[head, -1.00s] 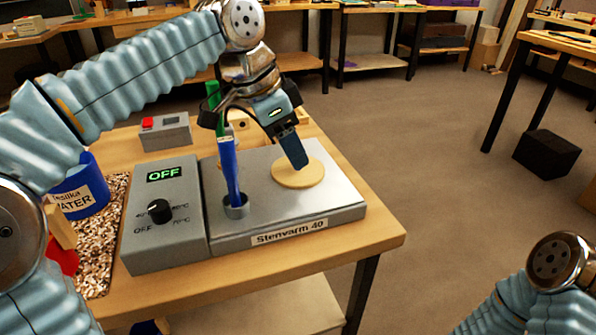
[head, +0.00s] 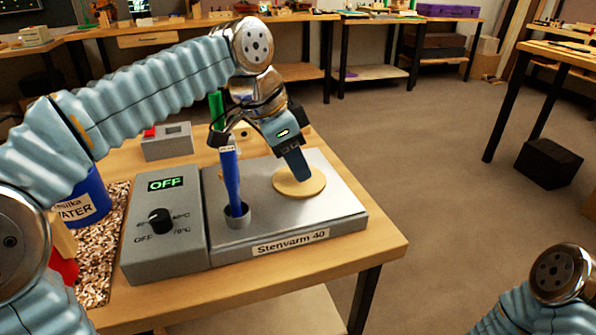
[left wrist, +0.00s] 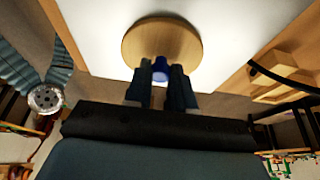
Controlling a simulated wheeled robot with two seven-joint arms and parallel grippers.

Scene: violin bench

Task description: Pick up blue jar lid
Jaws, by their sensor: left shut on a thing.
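My left gripper (head: 299,172) reaches down over a round wooden disc (head: 312,188) on the grey plate of the heater. In the left wrist view, a small blue thing, which I take for the blue jar lid (left wrist: 160,67), sits between the two fingertips, and the gripper (left wrist: 160,77) is shut on it. The wooden disc (left wrist: 160,38) lies just beyond it. In the head view the lid is hidden by the fingers. My right gripper is out of view; only part of my right arm shows at the lower right.
The heater box (head: 163,228) reads OFF. A blue-handled brush (head: 231,182) stands in a small grey cup (head: 238,217) close to the left of my gripper. A blue water jar (head: 84,203) stands at the left. A grey box (head: 167,142) sits behind the heater.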

